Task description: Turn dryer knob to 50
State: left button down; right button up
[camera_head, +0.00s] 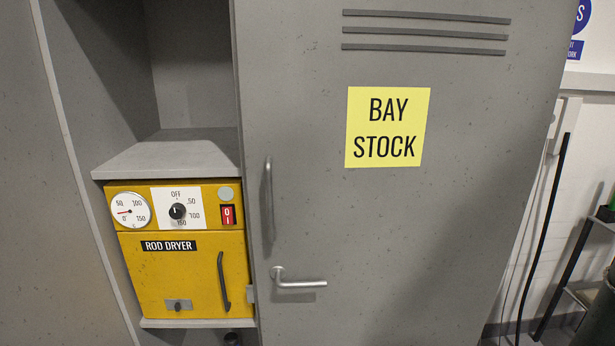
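A yellow rod dryer (190,275) sits in a shelf niche of a grey cabinet at the lower left. Its black knob (177,211) is on a white dial plate (191,222) marked OFF at the top, then 50, 100 and 150 clockwise. The knob's white mark appears to point up, near OFF. A round gauge (131,210) left of the knob has a red needle at its low end. A red switch (228,214) marked 0 and I is to the right of the knob. Neither of my grippers is in view.
A grey shelf (175,157) lies above the dryer.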

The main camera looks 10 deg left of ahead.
aim_at(178, 210)
jog(key=u, duration=0.85)
